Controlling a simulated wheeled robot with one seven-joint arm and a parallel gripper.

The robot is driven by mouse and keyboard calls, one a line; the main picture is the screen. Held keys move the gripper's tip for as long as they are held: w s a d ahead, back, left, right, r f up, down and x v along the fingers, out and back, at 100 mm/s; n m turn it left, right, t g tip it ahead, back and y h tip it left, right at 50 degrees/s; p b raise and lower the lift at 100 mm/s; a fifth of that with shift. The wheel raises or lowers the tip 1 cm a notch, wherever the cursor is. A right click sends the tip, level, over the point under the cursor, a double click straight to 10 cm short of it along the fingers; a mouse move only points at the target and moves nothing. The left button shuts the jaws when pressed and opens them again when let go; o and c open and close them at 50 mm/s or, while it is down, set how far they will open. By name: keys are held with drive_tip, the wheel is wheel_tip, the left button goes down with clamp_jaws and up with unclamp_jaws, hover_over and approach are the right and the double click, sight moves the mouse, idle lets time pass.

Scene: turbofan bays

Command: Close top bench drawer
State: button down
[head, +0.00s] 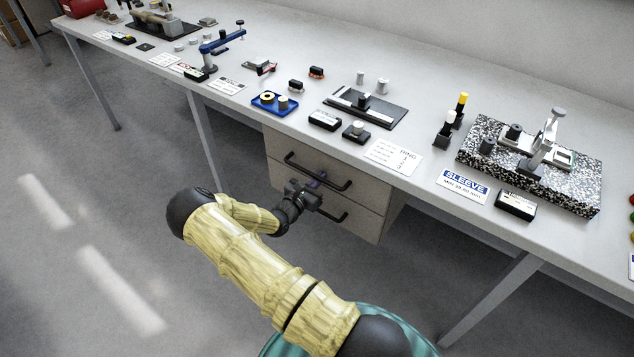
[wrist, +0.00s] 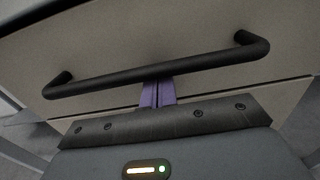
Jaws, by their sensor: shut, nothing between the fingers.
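The top bench drawer (head: 285,148) is a beige front under the bench, with a black bar handle (head: 318,171). In the head view its front looks about level with the lower drawer (head: 356,221); I cannot tell whether a small gap is left. My gripper (head: 317,182) is in front of the drawers, just below the top handle. In the wrist view the purple fingers (wrist: 158,94) are shut together with nothing between them. Their tips reach up to the lower edge of the black handle (wrist: 160,76); I cannot tell whether they touch it. The drawer front (wrist: 180,38) shows behind the handle.
The long bench top (head: 440,165) carries gauges, cards and a speckled granite block (head: 587,190). A blue tray (head: 273,108) stands near its front edge above the drawers. Bench legs (head: 205,140) stand to the left and right (head: 490,298). The floor to the left is clear.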

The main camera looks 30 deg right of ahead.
drive_tip(key=shift+w+d+r, duration=0.15)
drive_tip(key=shift+d+r, duration=0.15)
drive_tip(key=v, duration=1.4)
drive_tip(key=shift+a+f+p, duration=0.25)
drive_tip(key=shift+p, duration=0.2)
